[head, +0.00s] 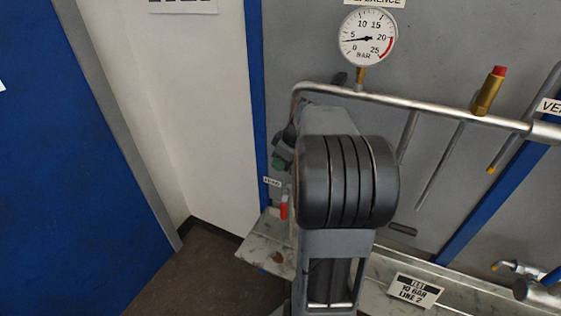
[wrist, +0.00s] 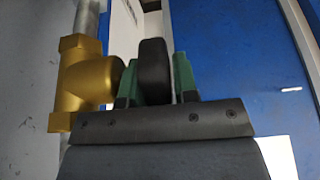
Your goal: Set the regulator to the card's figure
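The card (head: 415,290) leans at the ledge and reads "TEST 10 BAR LINE 2". The round gauge (head: 368,37) on the pipe has its needle pointing left, between 0 and 5 bar and nearer 5. In the wrist view the brass regulator body (wrist: 82,85) sits on a pipe, with its black knob (wrist: 153,72) facing right. My gripper (wrist: 155,82) has its green fingers on both sides of this knob, close against it, and appears shut on it. In the head view my arm hides the regulator and most of the gripper.
A steel pipe (head: 430,105) runs along the grey panel. It carries a brass valve with a red cap (head: 489,91). A small red handle (head: 284,208) hangs left of my arm. A marble-like ledge (head: 270,240) lies below. Floor is clear at lower left.

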